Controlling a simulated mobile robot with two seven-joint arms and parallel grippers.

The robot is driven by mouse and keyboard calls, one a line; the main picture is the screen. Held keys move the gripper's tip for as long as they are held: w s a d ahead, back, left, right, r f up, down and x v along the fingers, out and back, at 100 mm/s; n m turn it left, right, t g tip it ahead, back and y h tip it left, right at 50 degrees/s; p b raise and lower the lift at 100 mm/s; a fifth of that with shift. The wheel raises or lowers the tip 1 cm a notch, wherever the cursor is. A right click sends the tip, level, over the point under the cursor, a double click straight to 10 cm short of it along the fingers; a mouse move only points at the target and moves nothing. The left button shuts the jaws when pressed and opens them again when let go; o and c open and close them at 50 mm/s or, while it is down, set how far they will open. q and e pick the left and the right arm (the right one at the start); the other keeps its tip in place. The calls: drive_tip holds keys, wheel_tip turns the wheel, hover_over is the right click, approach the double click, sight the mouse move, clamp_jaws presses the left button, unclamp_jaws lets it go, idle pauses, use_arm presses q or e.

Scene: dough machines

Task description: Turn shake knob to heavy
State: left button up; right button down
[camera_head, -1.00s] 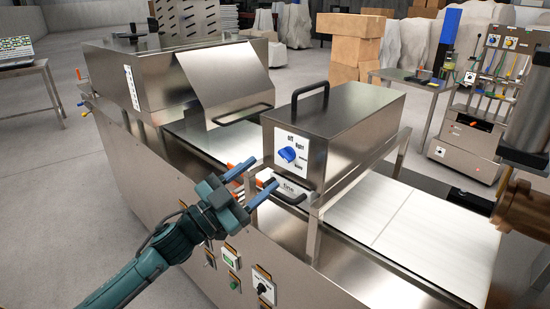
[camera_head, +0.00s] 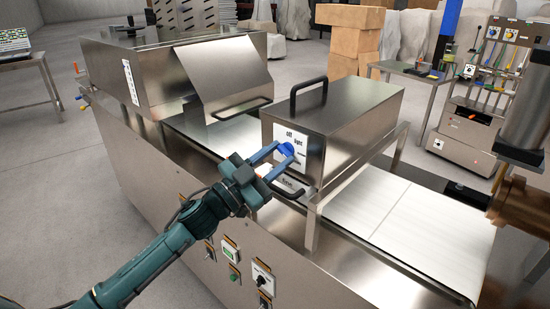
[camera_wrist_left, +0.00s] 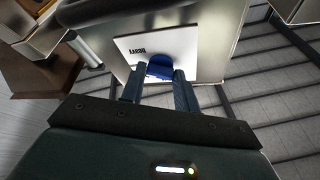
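The shake knob (camera_head: 286,149) is a blue knob on a white label plate (camera_head: 291,137) on the end face of a steel box. The words "off" and "light" show at the top of the plate; the lower words are partly covered. In the left wrist view the knob (camera_wrist_left: 160,67) sits between the fingertips, with the word "heavy" upside down beyond it. My left gripper (camera_head: 284,153) is open, with one finger on each side of the knob. Contact and the knob's pointing direction are unclear. My right gripper is not in view.
A black handle (camera_head: 287,190) sticks out just below the plate, close to the left fingers. The steel box (camera_head: 345,120) stands over a white conveyor belt (camera_head: 400,215). A steel hood (camera_head: 222,75) is to the left. A control panel with switches (camera_head: 262,280) is on the front.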

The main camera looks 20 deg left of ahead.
use_arm(q)
drive_tip(key=c, duration=0.4)
drive_tip(key=m, duration=0.1)
drive_tip(key=m+g+p, duration=0.1)
drive_tip(key=m, duration=0.1)
drive_tip(key=shift+a+r+h, duration=0.1)
drive_tip(key=shift+r+h, duration=0.15)
drive_tip(key=shift+h, duration=0.05)
drive_tip(key=shift+c, duration=0.3)
drive_tip(key=shift+w+m+g+p, duration=0.1)
drive_tip(key=shift+m+g+p, duration=0.2)
drive_tip(key=shift+m+p, duration=0.3)
drive_tip(key=shift+f+m+h, duration=0.1)
drive_tip(key=shift+m+h, duration=0.2)
drive_tip(key=shift+m, duration=0.2)
drive_tip(key=shift+f, duration=0.1)
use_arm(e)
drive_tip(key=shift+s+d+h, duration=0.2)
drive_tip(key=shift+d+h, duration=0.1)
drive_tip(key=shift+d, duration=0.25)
use_arm(q)
drive_tip(key=o, duration=1)
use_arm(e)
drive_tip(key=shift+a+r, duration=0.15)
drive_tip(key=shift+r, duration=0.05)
use_arm(q)
drive_tip(key=shift+a, duration=0.1)
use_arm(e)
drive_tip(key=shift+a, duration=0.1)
